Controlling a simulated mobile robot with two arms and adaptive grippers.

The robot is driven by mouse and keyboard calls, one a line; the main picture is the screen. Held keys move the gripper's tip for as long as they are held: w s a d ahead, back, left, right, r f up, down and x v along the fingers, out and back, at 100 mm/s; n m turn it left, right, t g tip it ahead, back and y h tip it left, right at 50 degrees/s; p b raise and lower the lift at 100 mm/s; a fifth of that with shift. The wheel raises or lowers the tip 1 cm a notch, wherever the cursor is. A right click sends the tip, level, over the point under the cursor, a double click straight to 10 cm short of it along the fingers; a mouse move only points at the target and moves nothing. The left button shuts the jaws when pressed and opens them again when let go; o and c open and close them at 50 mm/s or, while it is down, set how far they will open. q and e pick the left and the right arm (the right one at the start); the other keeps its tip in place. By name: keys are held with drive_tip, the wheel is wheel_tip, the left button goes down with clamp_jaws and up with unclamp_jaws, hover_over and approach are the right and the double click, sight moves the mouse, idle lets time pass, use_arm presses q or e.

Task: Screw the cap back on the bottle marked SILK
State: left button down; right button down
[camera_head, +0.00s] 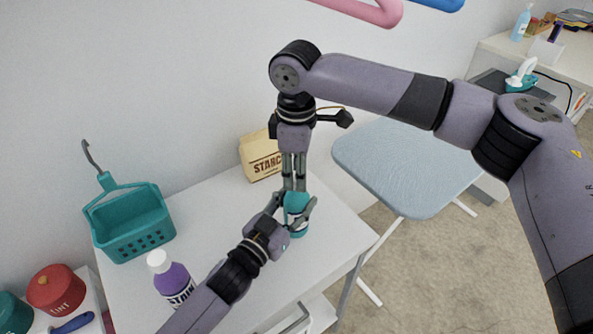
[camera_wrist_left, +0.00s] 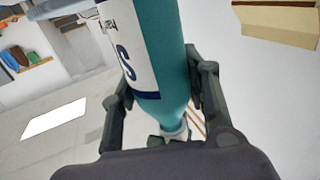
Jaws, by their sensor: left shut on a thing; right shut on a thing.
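A teal bottle (camera_head: 296,221) with a white label stands near the right edge of the white table. My left gripper (camera_head: 294,204) is shut around the bottle's upper body. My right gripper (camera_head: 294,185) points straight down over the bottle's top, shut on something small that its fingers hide. A pale part (camera_wrist_left: 178,132) shows at the bottle's narrow end; I cannot tell if it is the cap.
A bag marked STARCH (camera_head: 261,158) stands behind on the table (camera_head: 215,205). A teal basket (camera_head: 130,222) and a purple STAIN bottle (camera_head: 172,279) stand left. A blue ironing board (camera_head: 400,165) is to the right. Bare table lies between basket and bottle.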

drive_tip(key=c, duration=1.2)
unclamp_jaws()
wheel_tip(320, 180, up, 8)
drive_tip(key=shift+f, duration=0.25)
use_arm(q)
drive_tip(key=c, duration=0.8)
unclamp_jaws()
drive_tip(key=v, duration=1.2)
